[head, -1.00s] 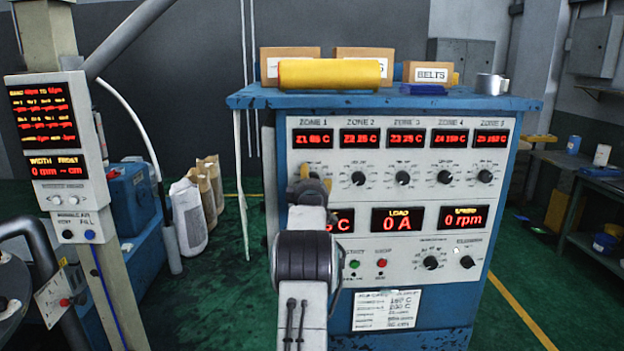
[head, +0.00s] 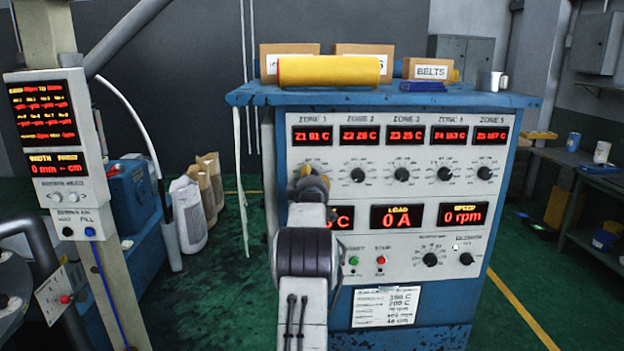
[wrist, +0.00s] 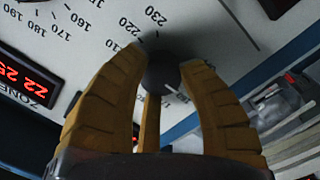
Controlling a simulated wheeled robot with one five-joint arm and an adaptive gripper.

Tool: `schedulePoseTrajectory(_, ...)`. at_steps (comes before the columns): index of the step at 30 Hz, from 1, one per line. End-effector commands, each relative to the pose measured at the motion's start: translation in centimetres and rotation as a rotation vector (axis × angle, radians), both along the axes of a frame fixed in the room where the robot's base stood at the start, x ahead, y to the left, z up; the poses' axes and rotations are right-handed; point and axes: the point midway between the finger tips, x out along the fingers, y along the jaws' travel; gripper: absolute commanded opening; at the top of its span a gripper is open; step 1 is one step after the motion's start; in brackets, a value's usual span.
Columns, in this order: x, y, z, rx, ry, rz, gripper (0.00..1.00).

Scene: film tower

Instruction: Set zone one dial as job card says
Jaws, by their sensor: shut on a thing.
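The zone 1 dial is a dark round knob (wrist: 165,74) in the wrist view, on a pale panel with printed numbers such as 210, 220 and 230 beside it. My gripper (wrist: 168,64) has its yellow fingers closed around this knob. In the head view my gripper (head: 310,186) covers the zone 1 dial. The zone 1 display (head: 313,136) above it seems to read 91 C. The job card (head: 386,307) is a white sheet low on the cabinet front; its lines are small and blurred. The knob's pointer cannot be made out.
The zone 2 knob (head: 357,175) is close on the right, with more zone knobs beyond. Below are the load display (head: 397,218), a green button (head: 354,261) and a red button (head: 381,260). A yellow roll (head: 329,71) and boxes stand on the cabinet top.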

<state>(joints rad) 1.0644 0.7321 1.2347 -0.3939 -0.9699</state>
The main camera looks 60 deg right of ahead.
Motion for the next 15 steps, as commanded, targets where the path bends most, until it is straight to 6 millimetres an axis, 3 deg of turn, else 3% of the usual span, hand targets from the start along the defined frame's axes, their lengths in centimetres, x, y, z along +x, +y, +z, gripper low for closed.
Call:
schedulePoseTrajectory(8,0.21,0.12,0.14,-0.001,-0.008,0.003,0.04)
schedulePoseTrajectory(15,0.24,0.14,0.03,0.081,-0.143,0.003,0.04)
